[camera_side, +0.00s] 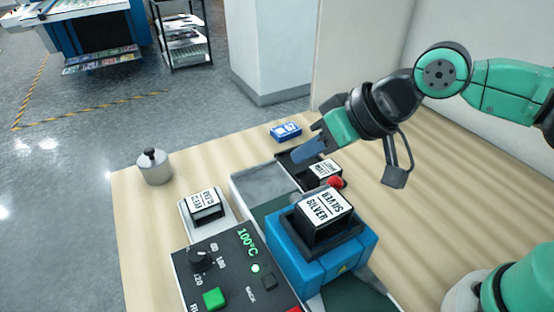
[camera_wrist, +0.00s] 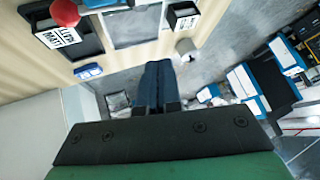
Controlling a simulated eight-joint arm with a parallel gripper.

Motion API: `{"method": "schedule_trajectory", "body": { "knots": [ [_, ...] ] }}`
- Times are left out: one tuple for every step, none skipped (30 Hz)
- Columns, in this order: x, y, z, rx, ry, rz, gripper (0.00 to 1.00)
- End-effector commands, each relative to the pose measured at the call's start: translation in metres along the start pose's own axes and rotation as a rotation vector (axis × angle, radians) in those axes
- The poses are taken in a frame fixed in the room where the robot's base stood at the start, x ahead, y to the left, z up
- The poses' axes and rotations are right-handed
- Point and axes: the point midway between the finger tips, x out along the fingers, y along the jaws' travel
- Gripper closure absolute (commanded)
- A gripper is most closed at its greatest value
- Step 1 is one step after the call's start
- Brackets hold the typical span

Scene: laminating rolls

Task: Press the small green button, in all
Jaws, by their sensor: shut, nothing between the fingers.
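The control panel (camera_side: 225,262) lies at the bottom of the side view. It carries a square green button (camera_side: 214,298), a small round pale-green spot (camera_side: 255,268) that may be a lamp or button, a dark square button (camera_side: 270,282) near the word BACK, a black dial (camera_side: 200,258) and a green 100°C readout (camera_side: 247,242). My gripper (camera_side: 298,157) is shut and empty, with blue fingers above the far side of the table, well away from the panel. Its shut fingers also show in the wrist view (camera_wrist: 157,66), where the panel is not visible.
A blue machine (camera_side: 300,265) holding a black labelled box (camera_side: 322,215) stands right of the panel. Beyond are a grey tray (camera_side: 262,183), a red knob (camera_side: 336,182), a blue pack (camera_side: 286,132) and another labelled box (camera_side: 206,203). A metal jar (camera_side: 154,167) stands at the left edge.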

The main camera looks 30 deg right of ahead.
Motion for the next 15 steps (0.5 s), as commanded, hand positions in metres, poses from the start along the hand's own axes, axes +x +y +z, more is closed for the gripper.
{"method": "schedule_trajectory", "body": {
  "knots": [
    [0.004, -0.027, 0.001, -0.016, -0.013, -0.061, 1.0],
    [0.006, -0.041, 0.002, -0.021, -0.021, -0.095, 1.0],
    [0.009, -0.06, 0.004, -0.024, -0.033, -0.136, 1.0],
    [0.01, -0.073, 0.006, -0.025, -0.042, -0.167, 1.0],
    [0.011, -0.086, 0.008, -0.028, -0.051, -0.194, 1.0],
    [0.011, -0.101, 0.012, -0.03, -0.064, -0.228, 1.0],
    [0.011, -0.112, 0.015, -0.031, -0.074, -0.252, 1.0],
    [0.012, -0.121, 0.018, -0.032, -0.083, -0.272, 1.0],
    [0.011, -0.133, 0.021, -0.034, -0.094, -0.296, 1.0],
    [0.011, -0.14, 0.024, -0.033, -0.102, -0.313, 1.0],
    [0.011, -0.147, 0.026, -0.033, -0.109, -0.327, 1.0],
    [0.011, -0.154, 0.029, -0.034, -0.117, -0.342, 1.0],
    [0.011, -0.158, 0.031, -0.034, -0.122, -0.351, 1.0],
    [0.01, -0.162, 0.033, -0.034, -0.126, -0.358, 1.0],
    [0.01, -0.165, 0.034, -0.034, -0.13, -0.365, 1.0]
  ]
}}
